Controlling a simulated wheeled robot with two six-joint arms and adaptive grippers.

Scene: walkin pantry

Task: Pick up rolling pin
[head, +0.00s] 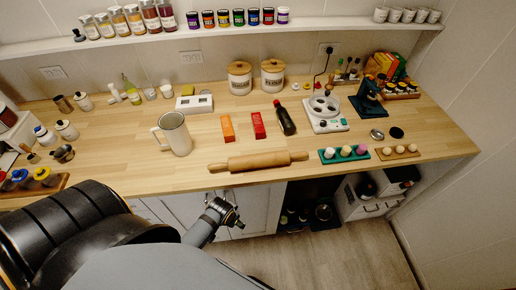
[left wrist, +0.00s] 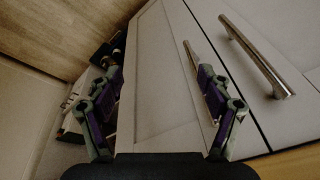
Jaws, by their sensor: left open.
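The wooden rolling pin (head: 258,161) lies near the front edge of the counter (head: 400,170), its length running left to right. Its two handles point left and right, and nothing touches it. My left gripper (head: 222,212) is below the counter's front edge, in front of the white cabinet doors, lower than the rolling pin and apart from it. In the left wrist view the left gripper (left wrist: 162,100) has its fingers spread wide with nothing between them; a cabinet door lies beyond. The rolling pin does not show in that view. My right gripper is not in view.
A white mug (head: 174,134) stands left behind the pin. An orange box (head: 228,128), a red box (head: 258,125) and a dark bottle (head: 285,118) lie behind it. A green egg holder (head: 344,154) is to the right. A cabinet handle (left wrist: 258,57) juts out near the left gripper.

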